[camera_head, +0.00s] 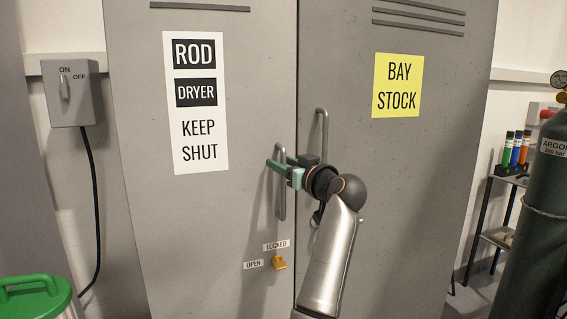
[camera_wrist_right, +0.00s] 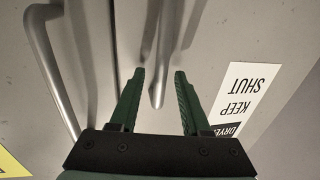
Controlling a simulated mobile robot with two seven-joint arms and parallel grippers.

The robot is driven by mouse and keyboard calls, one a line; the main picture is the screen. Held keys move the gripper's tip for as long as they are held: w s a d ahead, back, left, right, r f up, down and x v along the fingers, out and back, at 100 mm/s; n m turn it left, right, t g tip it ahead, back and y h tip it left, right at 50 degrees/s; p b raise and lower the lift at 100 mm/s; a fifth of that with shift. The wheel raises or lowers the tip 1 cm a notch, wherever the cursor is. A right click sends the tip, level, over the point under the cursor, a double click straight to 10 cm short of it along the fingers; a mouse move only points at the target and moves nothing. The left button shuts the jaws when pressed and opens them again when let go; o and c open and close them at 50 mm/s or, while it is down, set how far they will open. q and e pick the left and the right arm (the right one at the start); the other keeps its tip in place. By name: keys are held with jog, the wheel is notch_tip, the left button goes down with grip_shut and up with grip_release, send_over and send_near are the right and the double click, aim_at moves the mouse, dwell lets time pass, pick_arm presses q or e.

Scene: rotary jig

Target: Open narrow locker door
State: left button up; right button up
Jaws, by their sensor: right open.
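A grey locker has two doors. The left door (camera_head: 250,90) bears a "ROD DRYER KEEP SHUT" sign, and the right door (camera_head: 440,160) a yellow "BAY STOCK" sign. Both look closed. The left door's vertical bar handle (camera_head: 281,205) stands beside the seam. My right gripper (camera_head: 276,158) is at its upper part, jaws open. In the wrist view this handle (camera_wrist_right: 158,90) lies between the two green fingers, with a gap on each side. The right door's handle (camera_head: 324,130) is just right of the seam. My left gripper is not in view.
A grey ON/OFF switch box (camera_head: 72,92) with a hanging cable is on the wall at left. A green-lidded container (camera_head: 35,298) stands at lower left. A dark argon cylinder (camera_head: 540,220) and a small rack (camera_head: 505,235) stand at right.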

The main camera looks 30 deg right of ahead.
grip_shut()
dwell(0.3)
dwell(1.1)
